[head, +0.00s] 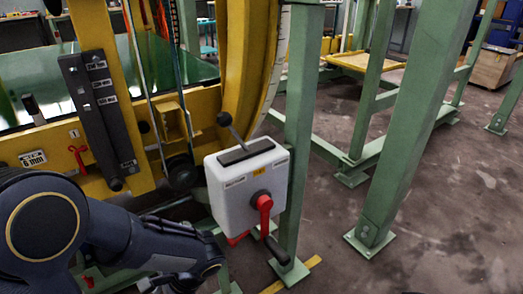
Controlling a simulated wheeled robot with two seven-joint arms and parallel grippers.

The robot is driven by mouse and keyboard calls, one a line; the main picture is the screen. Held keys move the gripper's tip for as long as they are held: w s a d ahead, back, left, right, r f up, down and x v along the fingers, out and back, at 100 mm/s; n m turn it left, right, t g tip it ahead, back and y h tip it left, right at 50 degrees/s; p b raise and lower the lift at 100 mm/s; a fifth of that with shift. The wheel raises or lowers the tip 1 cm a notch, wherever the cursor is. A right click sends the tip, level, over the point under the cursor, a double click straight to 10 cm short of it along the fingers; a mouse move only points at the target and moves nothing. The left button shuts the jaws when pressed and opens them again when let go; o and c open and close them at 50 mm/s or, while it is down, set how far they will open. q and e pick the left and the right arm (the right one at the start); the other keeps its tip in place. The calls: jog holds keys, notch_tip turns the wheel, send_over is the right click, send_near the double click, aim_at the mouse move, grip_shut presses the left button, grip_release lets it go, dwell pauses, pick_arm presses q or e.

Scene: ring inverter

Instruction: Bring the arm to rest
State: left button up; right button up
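My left arm (120,235) comes in from the left along the bottom, dark with a gold ring on its joint. Its wrist (195,255) ends low, left of and below a white control box (248,185). What shows of the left gripper (165,284) is small and cut by the bottom edge, so I cannot tell whether it is open or holds anything. The box carries a black-knobbed lever on top and a red rotary handle (264,203) on its front. My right gripper is not in view.
The box sits against a green post (300,130), beside the yellow ring frame (250,60). A dark slotted bar (97,115) is fixed on the frame at left. More green posts (405,125) stand to the right. The concrete floor (460,220) at lower right is clear.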

pick_arm(q)
jog(key=s+d+r+n+t+h, duration=0.1)
jog(key=s+r+n+t+h, duration=0.2)
jog(key=s+r+n+h, duration=0.25)
jog(key=s+r+n+t+h, duration=0.3)
jog(key=r+n+h, duration=0.2)
jog(key=r+n, duration=0.25)
notch_tip(320, 180, up, 35)
jog(key=p, duration=3.5)
jog(key=shift+d+t, duration=0.3)
jog(key=shift+t, duration=0.1)
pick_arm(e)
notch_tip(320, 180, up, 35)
pick_arm(q)
jog(key=shift+n, duration=0.3)
